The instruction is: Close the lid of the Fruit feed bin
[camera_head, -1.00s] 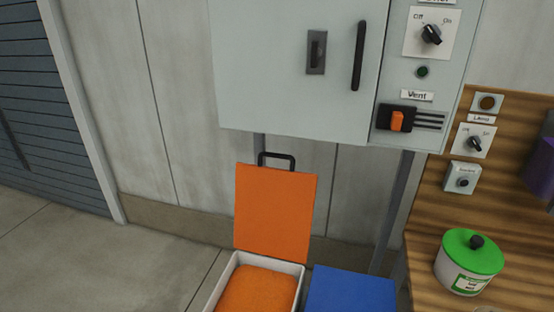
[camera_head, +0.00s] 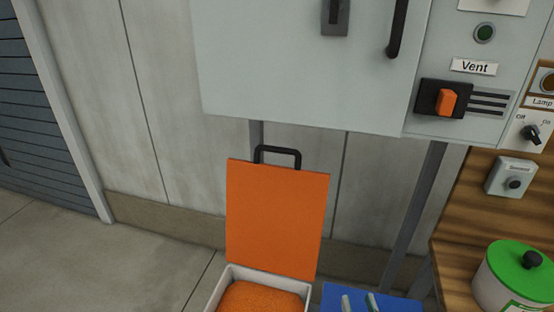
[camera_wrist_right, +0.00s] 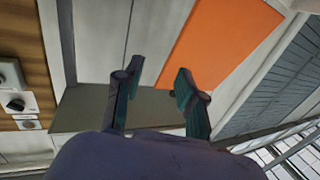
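The orange lid (camera_head: 276,218) stands open and nearly upright, with a black handle (camera_head: 278,152) on its top edge. It is at the back of a white bin (camera_head: 222,288) with orange contents (camera_head: 262,298); the bin's front is cut off, and no Fruit feed label shows. The fingertips of my right gripper (camera_head: 358,302) show at the bottom edge, in front of a blue surface right of the bin. In the right wrist view my right gripper (camera_wrist_right: 154,85) is open and empty, with the orange lid (camera_wrist_right: 220,40) beyond it. My left gripper is out of view.
A blue panel (camera_head: 395,302) lies right beside the orange bin. A grey cabinet (camera_head: 290,70) hangs above the lid. A wooden bench with a green-lidded pot (camera_head: 515,275) stands at right. Floor at left (camera_head: 70,265) is clear.

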